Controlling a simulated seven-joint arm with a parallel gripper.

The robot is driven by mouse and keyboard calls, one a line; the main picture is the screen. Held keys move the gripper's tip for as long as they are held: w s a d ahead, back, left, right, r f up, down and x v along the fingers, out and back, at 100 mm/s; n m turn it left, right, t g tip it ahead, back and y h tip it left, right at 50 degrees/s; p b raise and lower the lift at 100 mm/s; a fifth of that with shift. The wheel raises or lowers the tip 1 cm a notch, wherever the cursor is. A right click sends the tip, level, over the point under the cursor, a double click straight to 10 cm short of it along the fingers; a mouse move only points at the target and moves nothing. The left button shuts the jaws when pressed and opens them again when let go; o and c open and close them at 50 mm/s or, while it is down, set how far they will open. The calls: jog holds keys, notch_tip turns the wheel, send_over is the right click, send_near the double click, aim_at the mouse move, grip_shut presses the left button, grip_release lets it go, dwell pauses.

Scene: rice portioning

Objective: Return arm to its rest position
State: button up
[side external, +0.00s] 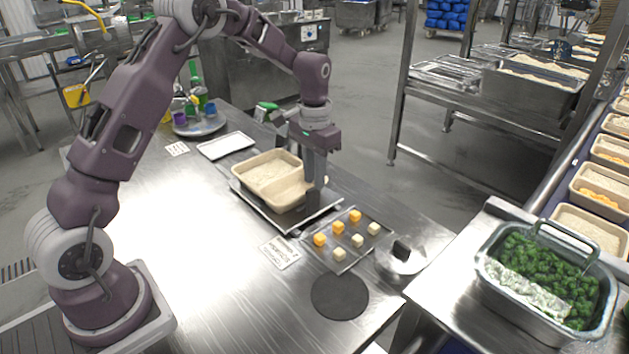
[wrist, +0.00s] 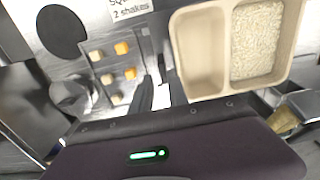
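My gripper (side external: 314,185) hangs pointing down at the front right edge of the beige two-compartment tray (side external: 297,196). In the wrist view my gripper (wrist: 161,98) shows two dark fingers with a bright gap between them and nothing held there. The fingers look apart and empty. The tray (wrist: 228,50) has white rice (wrist: 257,40) in one compartment; the other looks empty. It sits on a flat metal plate (side external: 248,197) on the steel table. My arm reaches over the table from the left; whether the fingers touch the tray cannot be told.
A small metal tray with several orange and pale cubes (side external: 338,240) lies just in front of my gripper. A pan of greens (side external: 545,275) stands right. The table's front left is clear.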

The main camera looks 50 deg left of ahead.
jog(key=s+d+r+t, duration=0.2)
jog(key=s+d+r, duration=0.1)
jog(key=s+r, duration=0.55)
jog(key=s+d+r+t, duration=0.1)
jog(key=s+d+r, duration=0.3)
jog(key=s+r, duration=0.4)
jog(key=s+d+t, duration=0.2)
jog(key=s, duration=1.2)
jog(key=shift+s+d+t, duration=0.15)
jog(key=shift+s+t, duration=0.05)
jog(key=shift+t, duration=0.1)
